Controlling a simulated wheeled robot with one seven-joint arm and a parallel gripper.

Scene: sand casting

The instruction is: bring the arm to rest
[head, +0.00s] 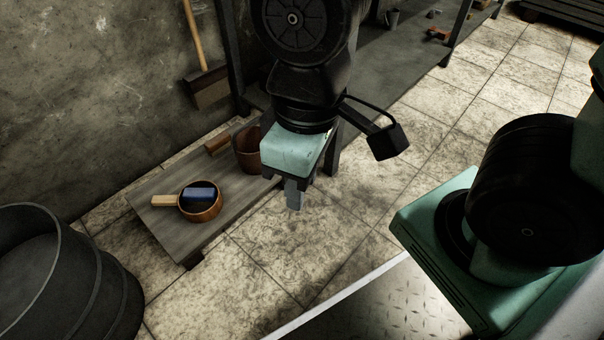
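My gripper (294,196) hangs in the upper middle of the head view, below my black wrist and a pale green hand. It points down, over the tiled floor and to the right of a low wooden board. Its fingers look close together from this angle, and I cannot tell whether a gap lies between them. No object shows at the fingertips. My arm is bent, with its black joint above the hand and its green base at the right.
A dark barrel (110,300) stands lower left. A broom (205,85) leans on the wall. A dark shelf (400,60) stands behind. Floor tiles at centre are clear.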

